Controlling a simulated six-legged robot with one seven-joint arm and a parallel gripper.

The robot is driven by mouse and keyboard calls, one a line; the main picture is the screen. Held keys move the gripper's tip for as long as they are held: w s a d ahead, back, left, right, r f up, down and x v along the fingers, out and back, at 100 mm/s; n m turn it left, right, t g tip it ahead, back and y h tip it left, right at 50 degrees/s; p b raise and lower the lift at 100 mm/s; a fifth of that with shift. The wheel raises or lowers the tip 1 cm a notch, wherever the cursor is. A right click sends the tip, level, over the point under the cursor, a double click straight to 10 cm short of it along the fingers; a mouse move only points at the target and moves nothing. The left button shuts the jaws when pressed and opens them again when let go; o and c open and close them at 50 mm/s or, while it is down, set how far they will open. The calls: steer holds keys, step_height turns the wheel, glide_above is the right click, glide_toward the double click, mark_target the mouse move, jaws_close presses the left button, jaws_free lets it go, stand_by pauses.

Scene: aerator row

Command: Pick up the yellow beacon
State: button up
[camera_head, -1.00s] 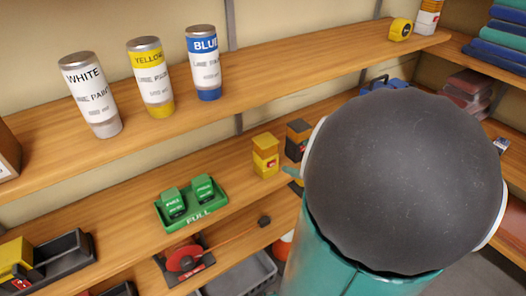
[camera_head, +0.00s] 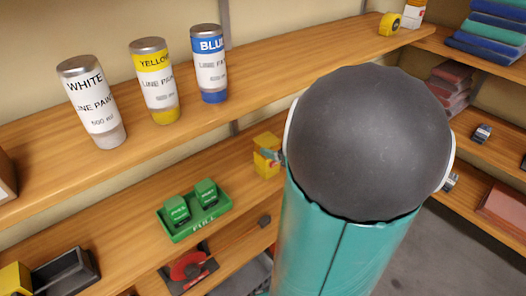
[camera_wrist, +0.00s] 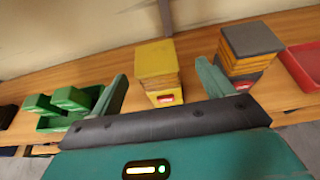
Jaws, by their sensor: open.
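The yellow beacon (camera_head: 266,141), a boxy block with a red label, stands upright on the middle shelf. It also shows in the wrist view (camera_wrist: 158,62), between the two teal fingers of my gripper (camera_wrist: 162,88) and a little beyond them. The fingers are open, with a gap on both sides of the beacon. In the head view my arm covers most of the gripper, and a teal fingertip shows against the beacon's front. I cannot tell whether it touches.
A dark grey-topped block (camera_wrist: 250,48) stands right of the beacon, close beyond my right finger. A green tray (camera_head: 195,218) with two green blocks lies to the left. A red tray (camera_wrist: 305,62) is at far right. Paint cans (camera_head: 155,82) stand on the shelf above.

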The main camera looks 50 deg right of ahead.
mark_target(267, 139)
steer(key=x, duration=0.5)
steer(key=shift+w+a+f, duration=0.1)
steer(key=shift+w+a, duration=0.1)
steer(key=shift+w, duration=0.25)
steer(key=shift+c, duration=0.2)
steer(key=c, duration=1.4)
steer(key=shift+r, duration=0.2)
